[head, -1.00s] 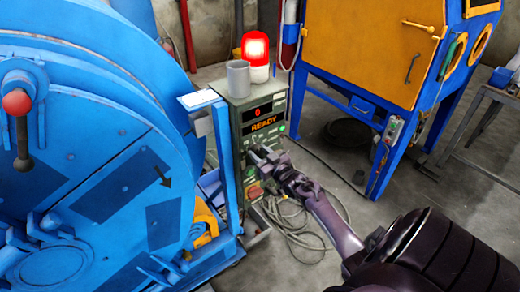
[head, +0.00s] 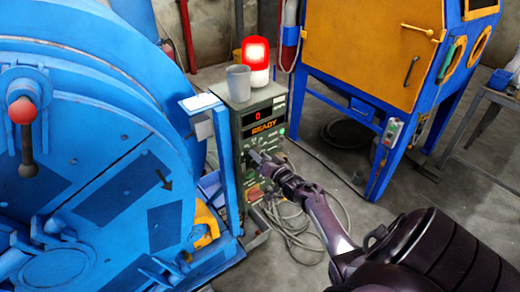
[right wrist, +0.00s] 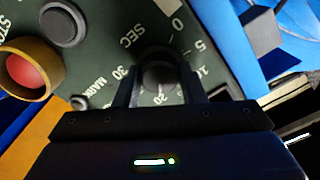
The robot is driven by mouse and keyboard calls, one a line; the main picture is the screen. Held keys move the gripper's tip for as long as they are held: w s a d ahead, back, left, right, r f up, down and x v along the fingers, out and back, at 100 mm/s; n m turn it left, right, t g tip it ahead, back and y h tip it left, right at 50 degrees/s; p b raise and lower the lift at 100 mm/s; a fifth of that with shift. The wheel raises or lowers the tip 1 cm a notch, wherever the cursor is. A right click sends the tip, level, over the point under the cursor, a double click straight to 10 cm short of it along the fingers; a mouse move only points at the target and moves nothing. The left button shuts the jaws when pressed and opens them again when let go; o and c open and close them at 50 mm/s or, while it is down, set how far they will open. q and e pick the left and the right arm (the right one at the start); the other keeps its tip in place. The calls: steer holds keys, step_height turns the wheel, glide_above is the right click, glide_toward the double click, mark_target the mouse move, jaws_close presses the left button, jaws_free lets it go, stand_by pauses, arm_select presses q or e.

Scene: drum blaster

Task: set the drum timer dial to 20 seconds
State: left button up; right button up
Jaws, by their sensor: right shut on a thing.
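The timer dial (right wrist: 160,72) is a dark round knob on the green control panel (right wrist: 105,50). In the right wrist view it sits between the two fingers of my right gripper (right wrist: 163,85), which is shut on it. I cannot read where the dial points. In the head view my right gripper (head: 258,158) is at the front of the control box (head: 236,122), covering the dial. The display (head: 265,127) reads 0 and READY. My left gripper is out of view.
A red button in a yellow collar (right wrist: 27,68) and a grey button (right wrist: 63,24) are near the dial. The blue drum machine (head: 110,120) is close on the left. Cables lie below.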

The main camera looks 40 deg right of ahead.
steer(key=shift+f, duration=0.15)
stand_by(0.3)
steer(key=o, duration=1)
steer(key=s, duration=0.5)
steer(key=s+a, duration=0.1)
steer(key=s, duration=0.1)
steer(key=shift+s, duration=0.4)
